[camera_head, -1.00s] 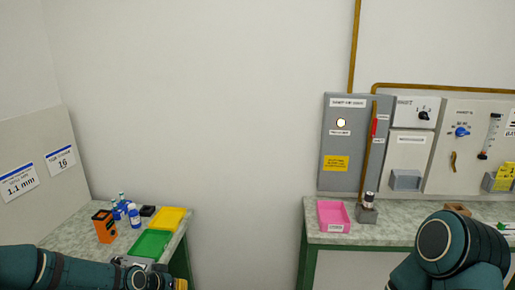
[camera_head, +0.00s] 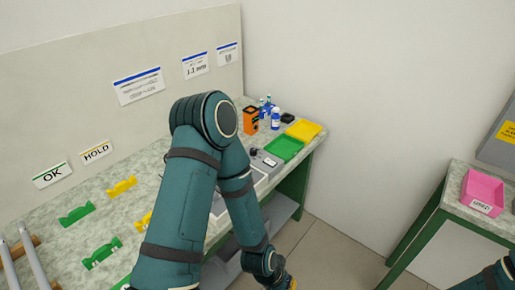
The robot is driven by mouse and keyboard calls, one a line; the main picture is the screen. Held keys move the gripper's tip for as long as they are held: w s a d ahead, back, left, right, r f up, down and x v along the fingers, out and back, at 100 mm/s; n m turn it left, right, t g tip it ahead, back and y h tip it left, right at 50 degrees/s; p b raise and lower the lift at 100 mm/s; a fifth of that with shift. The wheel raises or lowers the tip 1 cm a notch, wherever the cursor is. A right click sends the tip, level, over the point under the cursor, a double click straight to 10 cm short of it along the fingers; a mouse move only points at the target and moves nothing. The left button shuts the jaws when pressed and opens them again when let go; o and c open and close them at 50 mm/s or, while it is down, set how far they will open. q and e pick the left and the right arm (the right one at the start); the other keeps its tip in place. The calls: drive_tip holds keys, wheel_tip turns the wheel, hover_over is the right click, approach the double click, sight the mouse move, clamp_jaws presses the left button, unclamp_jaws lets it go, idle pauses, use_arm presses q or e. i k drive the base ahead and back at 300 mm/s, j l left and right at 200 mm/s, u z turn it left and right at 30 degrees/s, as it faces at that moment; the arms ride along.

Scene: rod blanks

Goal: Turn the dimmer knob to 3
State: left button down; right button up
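A small grey unit with a black knob (camera_head: 254,151) stands on the left bench behind my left arm. I cannot tell whether it is the dimmer; its markings are too small to read. Beside it is a grey box with a white label (camera_head: 270,162). My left arm rises in front of the bench and bends down past its front edge; a yellowish bit shows at its end, but the gripper fingers are below the picture. Only a piece of my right arm shows at the bottom right corner; its gripper is outside the picture.
The left bench (camera_head: 150,165) holds green and yellow cradles, metal rods, a green tray (camera_head: 284,148), a yellow tray (camera_head: 303,130), an orange device (camera_head: 251,119) and small bottles. A pink tray (camera_head: 483,192) is on the right bench. Open floor (camera_head: 345,220) lies between the benches.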

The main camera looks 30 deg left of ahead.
sight(253, 152)
drive_tip(key=u, duration=0.9)
drive_tip(key=i+l, duration=0.3)
